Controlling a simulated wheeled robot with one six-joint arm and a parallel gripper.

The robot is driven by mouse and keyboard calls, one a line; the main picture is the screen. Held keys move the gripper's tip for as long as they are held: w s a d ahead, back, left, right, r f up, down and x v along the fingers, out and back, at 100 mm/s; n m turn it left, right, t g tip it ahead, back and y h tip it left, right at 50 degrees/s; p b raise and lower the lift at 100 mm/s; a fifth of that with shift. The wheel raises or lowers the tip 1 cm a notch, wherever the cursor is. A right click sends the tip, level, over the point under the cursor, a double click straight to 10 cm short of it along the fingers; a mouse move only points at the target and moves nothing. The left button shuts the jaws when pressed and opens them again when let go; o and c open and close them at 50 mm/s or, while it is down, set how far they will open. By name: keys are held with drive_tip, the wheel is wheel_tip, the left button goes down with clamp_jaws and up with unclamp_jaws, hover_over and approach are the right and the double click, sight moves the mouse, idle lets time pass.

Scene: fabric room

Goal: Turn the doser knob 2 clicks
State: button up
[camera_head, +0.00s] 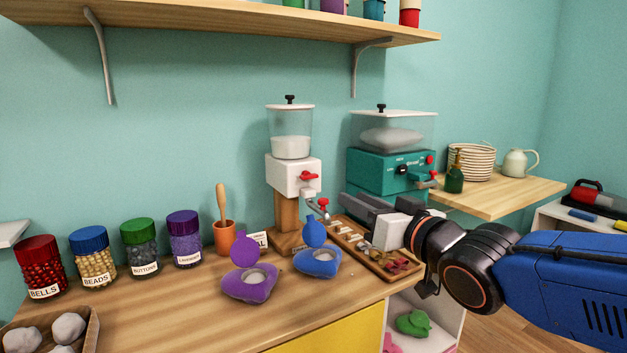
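A white dispenser (291,174) with a clear hopper of white filling stands on a wooden post at the back of the counter. It looks like the doser. A red knob (309,176) is on its front, and a small metal spout with a red part (323,203) is below. My gripper (346,203) comes in from the right, pointing left. Its dark grey fingers are to the right of and below the knob, apart from it in the picture. The gap between the fingers is not clear, and I see nothing held. The knob's exact setting is too small to read.
A teal machine (384,172) with red knobs stands behind my gripper. A wooden tray (348,241) of small pieces lies below it. Purple (250,284) and blue (317,262) fabric pouches lie in front of the dispenser. A mortar (224,238) and several jars stand left.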

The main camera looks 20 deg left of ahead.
drive_tip(key=n, duration=2)
approach(311, 177)
drive_tip(key=x, duration=0.8)
drive_tip(key=shift+w+a, duration=0.25)
drive_tip(key=shift+a, duration=0.05)
drive_tip(key=shift+m, duration=0.3)
clamp_jaws()
